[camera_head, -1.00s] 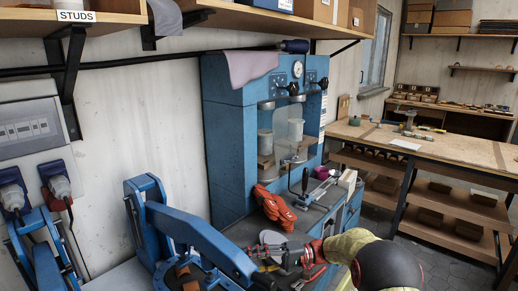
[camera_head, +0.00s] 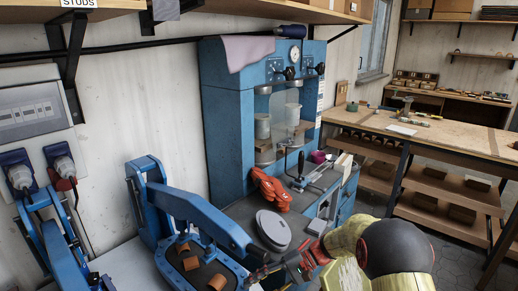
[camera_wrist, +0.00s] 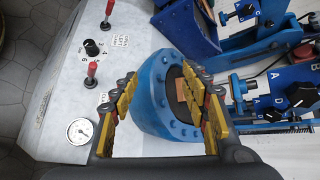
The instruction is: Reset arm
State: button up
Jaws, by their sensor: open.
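My arm, yellow and black, enters the head view at lower right. My gripper (camera_head: 264,274) is at the bottom, by the right edge of a blue machine (camera_head: 198,212) with a curved arm over a dark round bed. Brown pieces (camera_head: 190,263) lie on that bed. In the wrist view my gripper (camera_wrist: 158,77) has its yellow-and-black fingers spread apart. Nothing is visibly held between them. A blue bolted ring (camera_wrist: 150,100) with a brown piece inside shows beyond and between the fingers; I cannot tell how near it is.
A blue press (camera_head: 228,130) stands behind, with red gloves (camera_head: 270,188) and a grey round disc (camera_head: 273,228) on its bench. A wooden workbench (camera_head: 455,137) is at right. A shelf overhangs the top left. The wrist view shows a gauge (camera_wrist: 79,131) and red-handled levers on a pale panel.

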jog(key=s+d+r+t+h, duration=0.2)
jog(key=s+d+r+h, duration=0.25)
jog(key=s+d, duration=0.3)
jog(key=s+d+r+t+h, duration=0.1)
jog(key=s+d+r+h, duration=0.2)
jog(key=s+d+h, duration=0.35)
jog(key=s+d+r+n+t+h+p, duration=0.1)
jog(key=s+d+r+t, duration=0.4)
jog(key=s+r, duration=0.7)
jog(key=shift+d+n+t, duration=0.2)
jog(key=shift+n+t, duration=0.4)
jog(key=shift+s+r+p, duration=0.15)
jog(key=shift+r+p, duration=0.15)
jog(key=shift+r, duration=0.25)
jog(key=shift+c, duration=0.3)
